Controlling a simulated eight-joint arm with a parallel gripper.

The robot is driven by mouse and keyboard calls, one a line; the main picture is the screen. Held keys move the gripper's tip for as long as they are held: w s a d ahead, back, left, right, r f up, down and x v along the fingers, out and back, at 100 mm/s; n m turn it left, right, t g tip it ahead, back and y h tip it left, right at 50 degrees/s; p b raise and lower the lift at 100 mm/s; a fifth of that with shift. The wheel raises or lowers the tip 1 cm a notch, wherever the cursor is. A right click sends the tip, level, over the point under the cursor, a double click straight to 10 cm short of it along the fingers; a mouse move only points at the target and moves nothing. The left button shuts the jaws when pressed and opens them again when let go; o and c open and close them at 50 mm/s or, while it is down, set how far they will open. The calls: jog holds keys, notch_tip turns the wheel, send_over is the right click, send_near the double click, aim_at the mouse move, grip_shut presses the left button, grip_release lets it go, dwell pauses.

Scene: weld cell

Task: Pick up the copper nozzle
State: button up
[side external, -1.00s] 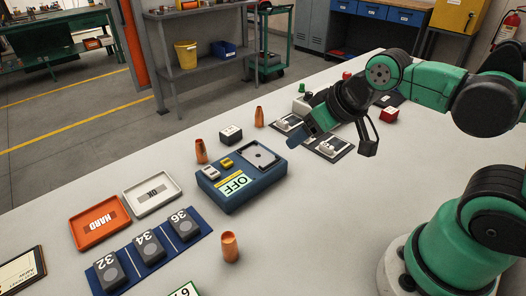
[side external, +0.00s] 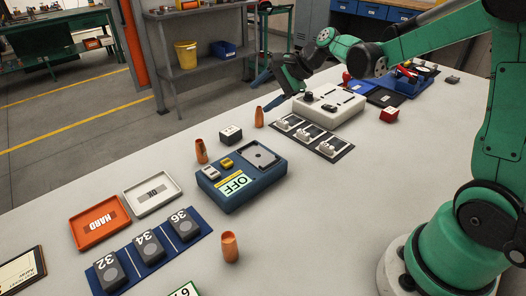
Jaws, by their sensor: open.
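Three copper nozzles stand upright on the pale table: a far one (side external: 259,117), a middle one (side external: 201,151) beside the blue device, and a near one (side external: 230,246) at the front. My gripper (side external: 269,92) is open and empty. In the picture, its fingers are just above and to the right of the far nozzle, apart from it as far as I can see. The exact gap in depth cannot be told from this view.
A blue device (side external: 230,197) marked OFF, a small black box (side external: 231,134) and a dark mat with small parts (side external: 337,150) surround the far nozzles. A white control box (side external: 345,108) is under my arm. Orange (side external: 77,237) and white (side external: 130,204) trays lie left.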

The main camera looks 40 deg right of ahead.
aim_at(259, 107)
jog(key=w+d+f+m+t+y, duration=0.1)
jog(key=d+f+m, duration=0.2)
jog(key=m, duration=0.1)
jog(key=w+d+f+m+t, duration=0.1)
jog(key=w+d+f+m, duration=0.1)
jog(key=d+m, duration=0.1)
jog(key=w+d+f+m+t+y, duration=0.1)
jog(key=w+d+f+m, duration=0.1)
jog(key=d+f+m, duration=0.1)
jog(key=shift+w+d+f+m+t+y, duration=0.2)
jog(key=shift+f+m+t+y, duration=0.1)
jog(key=shift+m, duration=0.6)
jog(key=shift+x, duration=2.7)
grip_shut()
